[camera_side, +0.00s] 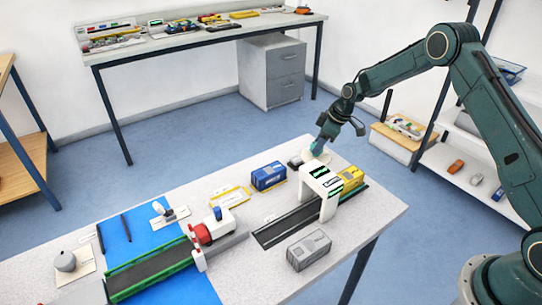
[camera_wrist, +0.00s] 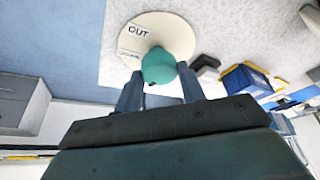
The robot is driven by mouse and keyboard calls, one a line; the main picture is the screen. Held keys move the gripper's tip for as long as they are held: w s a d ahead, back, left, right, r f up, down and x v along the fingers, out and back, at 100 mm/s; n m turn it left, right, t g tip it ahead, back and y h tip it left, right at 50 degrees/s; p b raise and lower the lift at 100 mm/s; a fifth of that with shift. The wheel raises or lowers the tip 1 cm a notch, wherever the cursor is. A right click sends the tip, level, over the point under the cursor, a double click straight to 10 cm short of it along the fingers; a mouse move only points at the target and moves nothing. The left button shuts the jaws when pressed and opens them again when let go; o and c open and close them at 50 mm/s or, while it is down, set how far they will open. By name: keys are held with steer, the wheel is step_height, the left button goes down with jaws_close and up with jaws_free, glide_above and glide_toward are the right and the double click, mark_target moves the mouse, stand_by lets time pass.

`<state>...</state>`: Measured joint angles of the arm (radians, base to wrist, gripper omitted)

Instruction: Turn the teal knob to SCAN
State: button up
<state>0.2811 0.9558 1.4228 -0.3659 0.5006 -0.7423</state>
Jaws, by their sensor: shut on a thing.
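The teal knob (camera_wrist: 159,65) stands on a round pale dial plate (camera_wrist: 178,32) in the wrist view. The plate carries an OUT label (camera_wrist: 137,29) and a second label (camera_wrist: 130,54) that is too blurred to read surely. My gripper (camera_wrist: 160,84) is shut on the teal knob, one finger on each side of it. In the side view my gripper (camera_side: 319,149) reaches down to the far right part of the table, and the knob is mostly hidden there. I cannot tell which label the knob points to.
A white gantry (camera_side: 321,183) stands over dark rails (camera_side: 284,226) just in front of the dial, with a yellow block (camera_side: 351,177) beside it. A blue block (camera_side: 268,176) and a grey block (camera_side: 308,250) stand nearby. A green-edged conveyor (camera_side: 150,271) lies at the front left.

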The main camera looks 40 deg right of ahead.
steer(key=m+h, duration=0.1)
steer(key=m, duration=0.1)
steer(key=m+h, duration=0.1)
steer(key=m, duration=0.2)
steer(key=shift+a+m+t, duration=0.2)
steer(key=shift+m+t, duration=0.1)
steer(key=shift+t, duration=0.1)
steer(key=m+h, duration=0.1)
steer(key=m, duration=0.4)
steer(key=shift+a+h, duration=0.1)
steer(key=shift+h, duration=0.3)
steer(key=o, duration=1)
steer(key=shift+c, duration=0.2)
steer(key=shift+s+r, duration=0.1)
steer(key=v, duration=1.3)
steer(key=shift+r, duration=0.35)
